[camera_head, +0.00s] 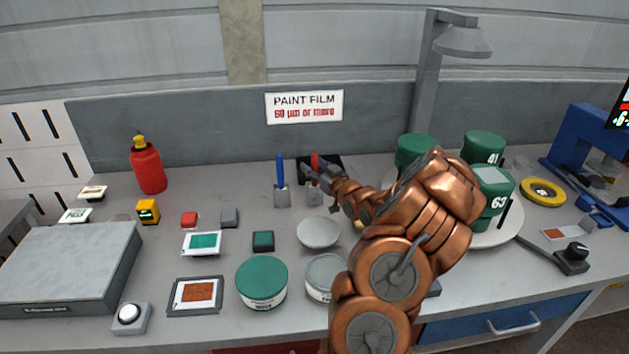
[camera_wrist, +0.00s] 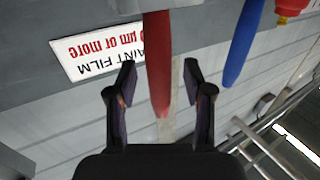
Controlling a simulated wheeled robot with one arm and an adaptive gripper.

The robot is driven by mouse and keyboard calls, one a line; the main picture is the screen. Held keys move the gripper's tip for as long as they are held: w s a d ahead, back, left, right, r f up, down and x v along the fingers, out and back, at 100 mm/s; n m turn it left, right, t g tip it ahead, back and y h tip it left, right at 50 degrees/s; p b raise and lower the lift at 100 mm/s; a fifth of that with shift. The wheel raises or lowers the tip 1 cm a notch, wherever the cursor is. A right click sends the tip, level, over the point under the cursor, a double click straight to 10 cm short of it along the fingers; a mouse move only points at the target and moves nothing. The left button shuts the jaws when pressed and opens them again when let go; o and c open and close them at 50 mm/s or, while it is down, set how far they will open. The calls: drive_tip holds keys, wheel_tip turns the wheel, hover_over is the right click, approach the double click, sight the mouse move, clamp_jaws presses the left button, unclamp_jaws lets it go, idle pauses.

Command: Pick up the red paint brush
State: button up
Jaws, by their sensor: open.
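The red paint brush (camera_head: 315,160) stands at the back of the bench, beside a blue-handled brush or scraper (camera_head: 281,170). In the wrist view its red handle (camera_wrist: 158,60) hangs down from the top of the picture, between the two fingers. My gripper (camera_head: 311,173) is at the brush in the head view and hides part of it. In the wrist view my gripper (camera_wrist: 160,76) is open, with a dark finger on each side of the handle and a visible gap to each. The brush's lower end is mostly hidden.
A blue handle (camera_wrist: 243,45) is close on the right in the wrist view. More green tins (camera_head: 415,150) stand on the right.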

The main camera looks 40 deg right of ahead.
clamp_jaws()
idle(0.5)
